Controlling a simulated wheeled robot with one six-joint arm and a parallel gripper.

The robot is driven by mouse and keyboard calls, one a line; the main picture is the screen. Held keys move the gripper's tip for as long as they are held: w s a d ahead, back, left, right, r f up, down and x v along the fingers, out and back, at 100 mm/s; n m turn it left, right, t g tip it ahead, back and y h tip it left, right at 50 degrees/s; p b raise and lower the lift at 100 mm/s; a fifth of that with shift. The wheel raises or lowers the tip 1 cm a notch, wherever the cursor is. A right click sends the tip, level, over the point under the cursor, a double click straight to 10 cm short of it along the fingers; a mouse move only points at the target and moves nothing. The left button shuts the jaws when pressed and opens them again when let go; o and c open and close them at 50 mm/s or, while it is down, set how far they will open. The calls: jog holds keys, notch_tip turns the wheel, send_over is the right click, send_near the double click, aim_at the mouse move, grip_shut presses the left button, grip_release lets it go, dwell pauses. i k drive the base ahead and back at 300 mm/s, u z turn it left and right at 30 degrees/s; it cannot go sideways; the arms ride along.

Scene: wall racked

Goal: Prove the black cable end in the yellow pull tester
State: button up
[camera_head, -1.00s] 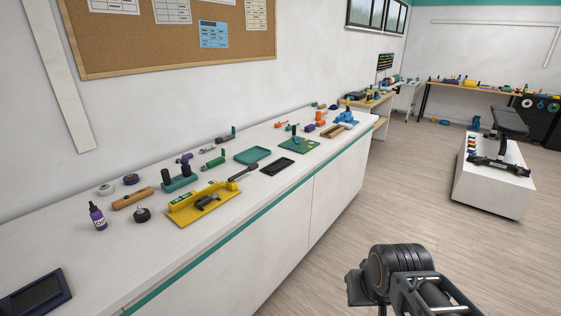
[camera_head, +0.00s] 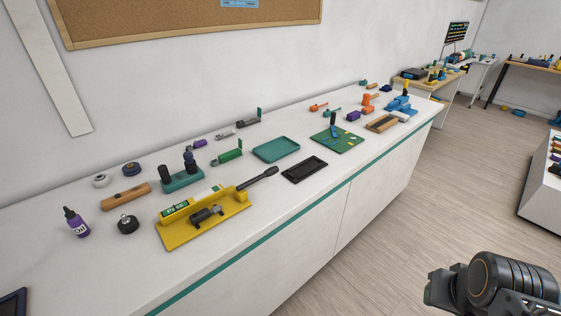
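The yellow pull tester (camera_head: 232,212) sits near the front edge of the white counter, left of the middle. It has a green-and-white label strip along its back and a dark lever (camera_head: 258,178) sticking out to the right. A small dark grey cylindrical part (camera_head: 207,215) sits on its bed; I cannot tell whether it is a clamp or something held. I cannot make out a black cable end for certain anywhere. My arm shows only as a dark rounded joint at the bottom right, over the floor and apart from the counter. My gripper's fingers are not in view.
A purple bottle (camera_head: 77,223) and a black round knob (camera_head: 128,224) stand left of the tester. A green block with dark posts (camera_head: 183,182) is behind it. A teal tray (camera_head: 276,150) and a black tray (camera_head: 305,169) lie right. Floor (camera_head: 400,220) before the counter is clear.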

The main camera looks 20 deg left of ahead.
aim_at(273, 169)
jog(key=u, duration=0.4)
jog(key=i, duration=0.65)
jog(key=u, duration=1.1)
jog(key=i, duration=0.4)
jog(key=u, duration=0.45)
